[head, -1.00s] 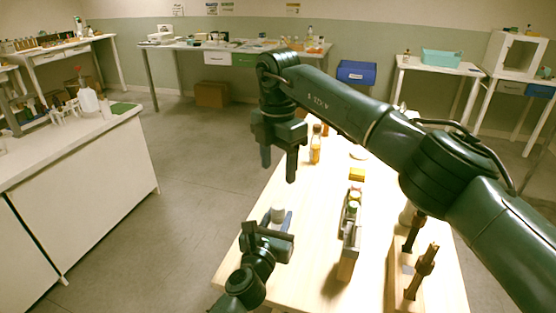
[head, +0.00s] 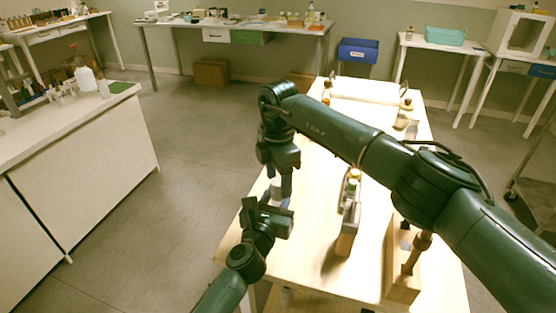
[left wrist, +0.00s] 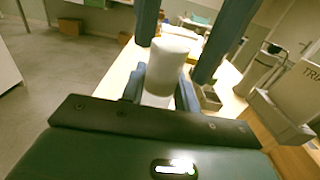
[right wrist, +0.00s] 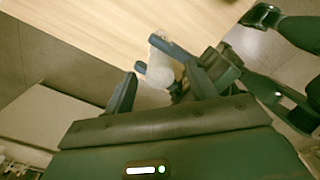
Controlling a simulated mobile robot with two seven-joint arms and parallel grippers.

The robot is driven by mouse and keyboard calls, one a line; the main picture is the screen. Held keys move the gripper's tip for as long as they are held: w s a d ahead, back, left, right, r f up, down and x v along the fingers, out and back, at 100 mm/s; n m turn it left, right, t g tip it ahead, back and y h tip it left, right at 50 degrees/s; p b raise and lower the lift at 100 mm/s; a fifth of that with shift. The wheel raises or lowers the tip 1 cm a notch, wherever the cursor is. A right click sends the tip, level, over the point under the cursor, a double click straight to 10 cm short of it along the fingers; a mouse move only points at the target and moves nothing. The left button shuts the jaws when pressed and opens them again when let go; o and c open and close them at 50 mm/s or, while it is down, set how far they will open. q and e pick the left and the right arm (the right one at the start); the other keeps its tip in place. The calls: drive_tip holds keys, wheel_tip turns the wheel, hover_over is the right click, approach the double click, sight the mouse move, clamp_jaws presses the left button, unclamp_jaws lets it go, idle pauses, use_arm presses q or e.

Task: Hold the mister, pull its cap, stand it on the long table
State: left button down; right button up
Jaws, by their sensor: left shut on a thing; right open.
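The mister is a small pale bottle with a white cap; the cap shows in the left wrist view (left wrist: 172,50) and the right wrist view (right wrist: 160,73). My left gripper (left wrist: 160,92) is shut on the mister's body, below the cap, and holds it at the left edge of the light wooden table (head: 310,235). My right gripper (head: 279,187) is open and points down over the mister. In the left wrist view its two fingers stand on either side of the cap, seemingly apart from it. In the head view the mister is mostly hidden by the grippers.
A narrow rack with small bottles (head: 350,208) stands on the wooden table, right of the grippers. A wooden stand (head: 402,275) is at the near right. Amber bottles (head: 326,92) stand at the far end. A white counter (head: 60,125) is off to the left.

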sight(278, 181)
drive_tip(key=shift+f, duration=0.7)
drive_tip(key=shift+c, duration=0.4)
drive_tip(key=c, duration=1.1)
drive_tip(key=shift+r, duration=0.25)
drive_tip(key=shift+r, duration=0.9)
drive_tip(key=shift+r, duration=0.1)
drive_tip(key=shift+r, duration=1.95)
use_arm(q)
drive_tip(key=c, duration=1)
unclamp_jaws()
